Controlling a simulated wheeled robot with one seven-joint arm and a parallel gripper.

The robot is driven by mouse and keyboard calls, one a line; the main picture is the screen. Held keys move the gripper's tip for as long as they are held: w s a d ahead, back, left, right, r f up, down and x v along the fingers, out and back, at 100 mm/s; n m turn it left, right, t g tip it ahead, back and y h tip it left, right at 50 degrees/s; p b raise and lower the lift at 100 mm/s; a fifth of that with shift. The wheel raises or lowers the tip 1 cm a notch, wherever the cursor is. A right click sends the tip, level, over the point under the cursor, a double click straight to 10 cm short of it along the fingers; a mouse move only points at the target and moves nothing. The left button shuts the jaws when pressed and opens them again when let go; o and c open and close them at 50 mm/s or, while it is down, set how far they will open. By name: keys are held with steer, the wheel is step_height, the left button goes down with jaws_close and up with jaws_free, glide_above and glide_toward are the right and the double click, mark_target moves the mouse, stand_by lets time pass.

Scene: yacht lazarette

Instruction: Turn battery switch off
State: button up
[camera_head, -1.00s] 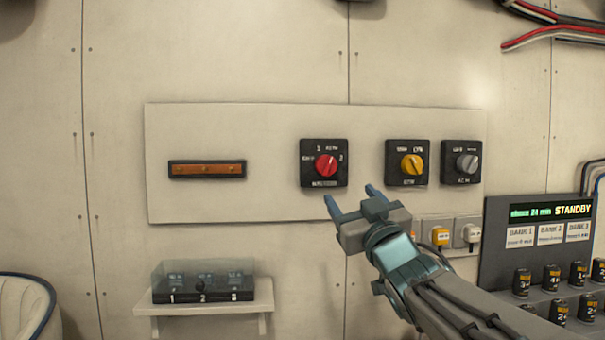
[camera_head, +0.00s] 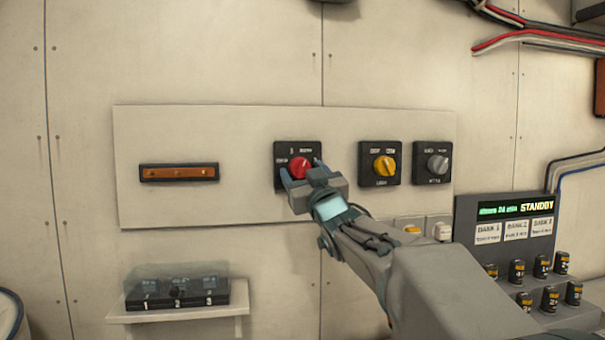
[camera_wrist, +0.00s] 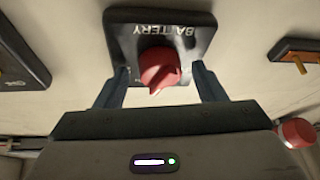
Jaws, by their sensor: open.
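The battery switch is a black square plate (camera_head: 283,150) with a red knob (camera_head: 299,167), mounted on a pale wall panel. The wrist view shows its plate (camera_wrist: 193,35) lettered BATTERY and its red knob (camera_wrist: 159,68). My gripper (camera_head: 301,176) is open just in front of the switch. In the wrist view the two fingers (camera_wrist: 160,85) stand apart, one on each side of the red knob, with gaps between. I cannot tell how deep the fingertips reach beside the knob. The gripper hides the lower part of the switch in the head view.
A yellow-knob switch (camera_head: 384,167) and a grey-knob switch (camera_head: 437,165) sit to the right. A brown bar (camera_head: 178,172) is on the panel's left. Below are a shelf (camera_head: 178,315) with a clear-covered box and a console (camera_head: 505,232) reading STANDBY.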

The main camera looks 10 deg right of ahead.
steer(key=c, duration=1)
steer(key=shift+o, duration=0.2)
